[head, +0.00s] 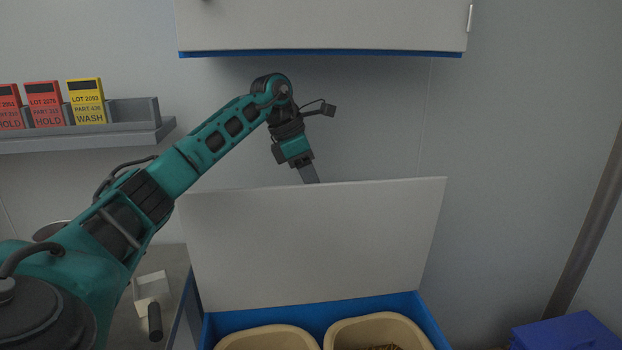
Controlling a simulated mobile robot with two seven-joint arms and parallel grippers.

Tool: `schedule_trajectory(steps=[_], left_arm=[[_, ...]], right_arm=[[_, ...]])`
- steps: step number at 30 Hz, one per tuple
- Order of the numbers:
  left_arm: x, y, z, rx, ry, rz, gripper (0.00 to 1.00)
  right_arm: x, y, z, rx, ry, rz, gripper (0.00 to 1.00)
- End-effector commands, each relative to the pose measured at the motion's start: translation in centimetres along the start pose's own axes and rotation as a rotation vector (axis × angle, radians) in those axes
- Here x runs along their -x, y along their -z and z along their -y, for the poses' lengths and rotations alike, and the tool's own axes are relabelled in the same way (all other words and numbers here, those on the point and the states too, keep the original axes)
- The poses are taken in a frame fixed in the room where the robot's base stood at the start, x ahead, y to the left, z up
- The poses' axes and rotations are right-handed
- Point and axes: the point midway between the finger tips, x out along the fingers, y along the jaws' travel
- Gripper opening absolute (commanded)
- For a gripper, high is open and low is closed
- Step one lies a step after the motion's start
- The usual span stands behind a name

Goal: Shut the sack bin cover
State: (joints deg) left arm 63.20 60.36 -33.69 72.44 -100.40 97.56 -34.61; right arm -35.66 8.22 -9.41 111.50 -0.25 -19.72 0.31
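The sack bin is a blue box (318,312) at the bottom middle of the head view. Its pale grey cover (315,245) stands raised, close to upright, along the far side of the box. Two beige tubs (268,338) show inside the bin. My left arm reaches in from the left, over the counter. My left gripper (310,175) points down at the cover's top edge, and its tips are hidden behind the cover or end at it. I cannot tell whether it touches. My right gripper is out of view.
A shelf (90,137) with red and yellow lot boxes (88,101) is on the left wall. A white cabinet (320,25) hangs above. A grey counter with a white scoop (151,288) is at the lower left. A blue box (568,333) and a slanted post stand at the right.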

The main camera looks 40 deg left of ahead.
Motion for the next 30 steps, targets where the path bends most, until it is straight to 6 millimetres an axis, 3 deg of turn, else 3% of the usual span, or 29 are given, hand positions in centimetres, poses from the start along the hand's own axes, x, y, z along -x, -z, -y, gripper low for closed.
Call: schedule_trajectory(steps=[3, 15, 30], left_arm=[[0.01, -0.01, 0.02, -0.001, 0.000, 0.000, 0.37], [0.02, 0.02, 0.01, 0.000, 0.001, 0.000, 0.00], [0.03, 0.04, 0.00, 0.001, 0.000, 0.000, 0.00]], right_arm=[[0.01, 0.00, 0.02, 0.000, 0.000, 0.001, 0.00], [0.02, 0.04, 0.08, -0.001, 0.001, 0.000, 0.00], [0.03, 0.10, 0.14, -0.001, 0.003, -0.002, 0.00]])
